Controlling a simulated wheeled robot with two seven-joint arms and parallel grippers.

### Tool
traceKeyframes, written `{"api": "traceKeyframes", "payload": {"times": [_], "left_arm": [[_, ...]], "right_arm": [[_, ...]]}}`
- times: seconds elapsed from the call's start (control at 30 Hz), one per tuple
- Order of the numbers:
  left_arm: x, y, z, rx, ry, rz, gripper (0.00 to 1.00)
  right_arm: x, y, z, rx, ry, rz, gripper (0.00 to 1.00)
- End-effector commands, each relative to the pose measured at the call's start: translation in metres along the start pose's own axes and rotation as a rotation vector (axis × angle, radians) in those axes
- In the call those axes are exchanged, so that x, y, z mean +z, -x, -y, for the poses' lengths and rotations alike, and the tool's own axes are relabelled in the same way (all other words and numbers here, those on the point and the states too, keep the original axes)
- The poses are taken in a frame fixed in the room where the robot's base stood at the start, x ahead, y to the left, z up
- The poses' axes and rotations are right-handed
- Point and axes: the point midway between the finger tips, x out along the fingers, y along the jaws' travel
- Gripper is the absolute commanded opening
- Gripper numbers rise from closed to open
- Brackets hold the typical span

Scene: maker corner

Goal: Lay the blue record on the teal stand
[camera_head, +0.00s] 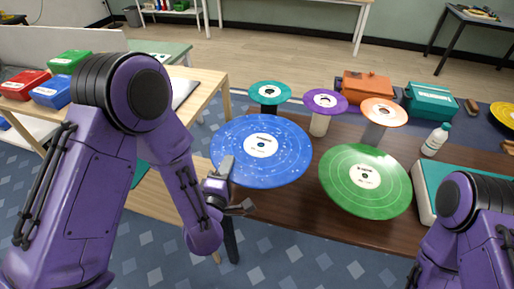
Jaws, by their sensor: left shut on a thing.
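The blue record (285,160), speckled with a white label, is held level by my left gripper (228,178) at its near left edge. The gripper is shut on that edge; the lower finger is partly hidden. The teal stand (256,92), a round teal top on a dark post, stands just behind the record, whose far edge hides the post's foot. The record appears apart from the stand's top. My right arm shows at the lower right, but its gripper is out of view.
A purple stand (313,99) and an orange stand (398,113) are right of the teal one. A green record (390,190) is at the table's front. A bottle (435,140), an orange case (365,85) and a teal case (431,101) are on the brown table (290,215).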

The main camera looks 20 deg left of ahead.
Motion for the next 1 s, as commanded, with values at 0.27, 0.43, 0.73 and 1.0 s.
{"api": "traceKeyframes", "payload": {"times": [0.27, 0.43, 0.73, 1.0], "left_arm": [[0.048, -0.044, 0.043, 0.003, 0.011, -0.351, 0.0], [0.051, -0.05, 0.05, -0.002, 0.005, -0.394, 0.0], [0.049, -0.05, 0.086, -0.002, 0.005, -0.393, 0.0], [0.049, -0.049, 0.102, -0.001, 0.005, -0.393, 0.0]], "right_arm": [[0.021, -0.047, 0.004, 0.002, 0.001, 0.003, 0.44], [0.022, -0.05, 0.004, 0.001, 0.001, 0.002, 0.44], [0.033, -0.077, 0.007, 0.001, 0.0, 0.001, 0.44], [0.037, -0.088, 0.007, 0.001, 0.0, 0.001, 0.44]]}}
